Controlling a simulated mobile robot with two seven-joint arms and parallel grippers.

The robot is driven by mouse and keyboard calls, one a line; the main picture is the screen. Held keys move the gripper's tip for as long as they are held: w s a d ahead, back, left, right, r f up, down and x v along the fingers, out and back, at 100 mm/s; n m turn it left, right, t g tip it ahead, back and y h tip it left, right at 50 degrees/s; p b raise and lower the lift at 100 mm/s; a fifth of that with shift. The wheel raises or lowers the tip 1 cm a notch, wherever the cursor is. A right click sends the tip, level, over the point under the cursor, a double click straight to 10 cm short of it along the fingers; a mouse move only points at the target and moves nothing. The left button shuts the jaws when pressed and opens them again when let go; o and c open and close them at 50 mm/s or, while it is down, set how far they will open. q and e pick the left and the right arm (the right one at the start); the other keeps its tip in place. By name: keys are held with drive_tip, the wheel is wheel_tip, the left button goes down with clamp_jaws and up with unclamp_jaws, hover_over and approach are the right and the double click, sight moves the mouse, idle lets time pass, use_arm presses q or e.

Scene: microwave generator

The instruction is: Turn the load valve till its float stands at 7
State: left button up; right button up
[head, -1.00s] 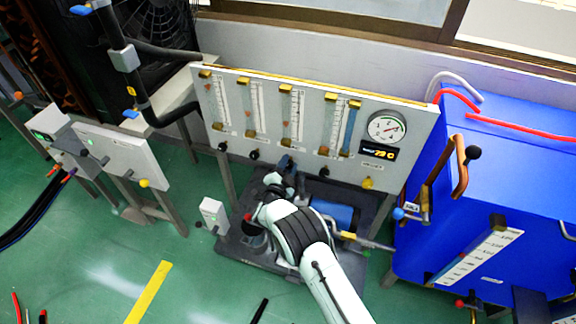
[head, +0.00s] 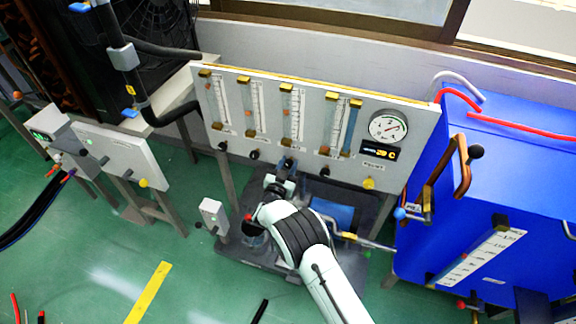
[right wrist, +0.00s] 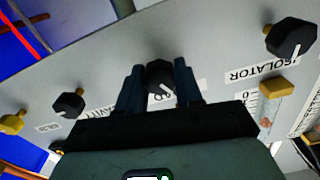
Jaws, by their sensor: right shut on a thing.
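The load valve is a black knob (right wrist: 160,76) with a white pointer line, in the middle of the right wrist view; its label ends in "D", partly hidden. My right gripper (right wrist: 159,84) has its two dark fingers on either side of the knob and is shut on it. In the head view the right gripper (head: 286,172) reaches the panel's lower edge, below the third flow tube (head: 290,115). That tube has a small orange float near mid-height; its scale is too small to read. My left gripper is not in view.
The grey panel (head: 410,135) carries several tubes, a round gauge (head: 388,127) and a digital display (head: 380,152). The isolator knob (right wrist: 292,38) and another black knob (right wrist: 68,103) flank the held one. A blue tank (head: 500,180) stands at the right.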

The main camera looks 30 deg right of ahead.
drive_tip(key=shift+d+r+n, duration=0.1)
drive_tip(key=shift+r+n, duration=0.05)
drive_tip(key=shift+n, duration=0.35)
drive_tip(key=o, duration=1)
drive_tip(key=shift+o, duration=0.2)
drive_tip(key=shift+s+a, duration=0.15)
drive_tip(key=shift+a, duration=0.1)
use_arm(q)
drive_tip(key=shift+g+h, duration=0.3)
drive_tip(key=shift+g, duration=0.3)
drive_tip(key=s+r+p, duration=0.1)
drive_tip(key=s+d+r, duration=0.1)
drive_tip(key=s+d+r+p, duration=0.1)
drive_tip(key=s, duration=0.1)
drive_tip(key=shift+p, duration=0.3)
use_arm(e)
drive_tip(key=v, duration=1.3)
